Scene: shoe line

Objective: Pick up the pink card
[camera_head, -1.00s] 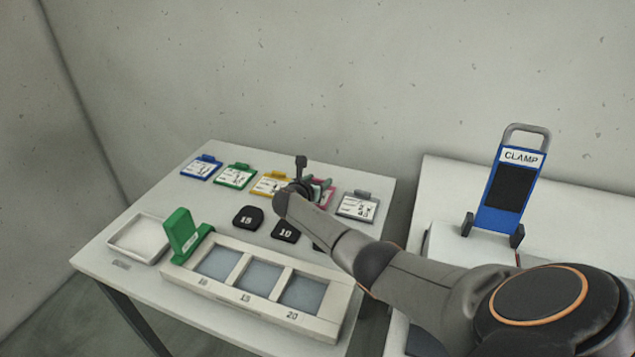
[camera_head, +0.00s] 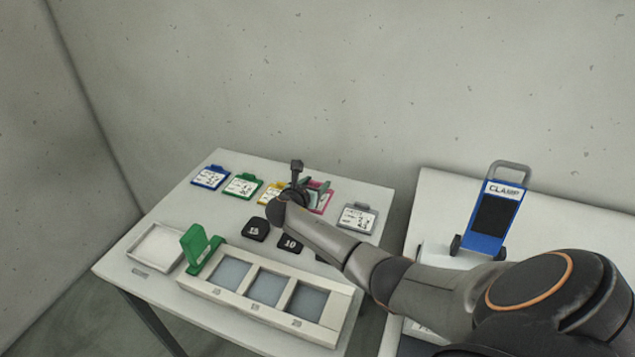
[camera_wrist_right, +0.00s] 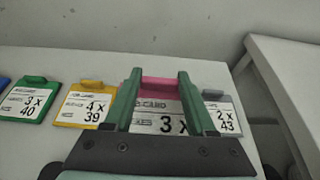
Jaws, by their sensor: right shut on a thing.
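The pink card (camera_head: 324,200) is at the back of the table, between the yellow card (camera_head: 268,195) and the grey card (camera_head: 357,218). My right gripper (camera_head: 314,190) is over it and hides much of it in the head view. In the right wrist view the green fingers are shut on the pink card's raised tab (camera_wrist_right: 158,87), one on each side. Its white label, with a large "3 x", shows between and below the fingers. I cannot tell whether the card is clear of the table. My left gripper is not in view.
A blue card (camera_head: 210,177) and a green card (camera_head: 242,186) lie further left. Black weights marked 15 (camera_head: 256,229) and 10 (camera_head: 290,243) lie in front. A three-compartment tray (camera_head: 212,288) and a white dish (camera_head: 133,258) are nearer.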

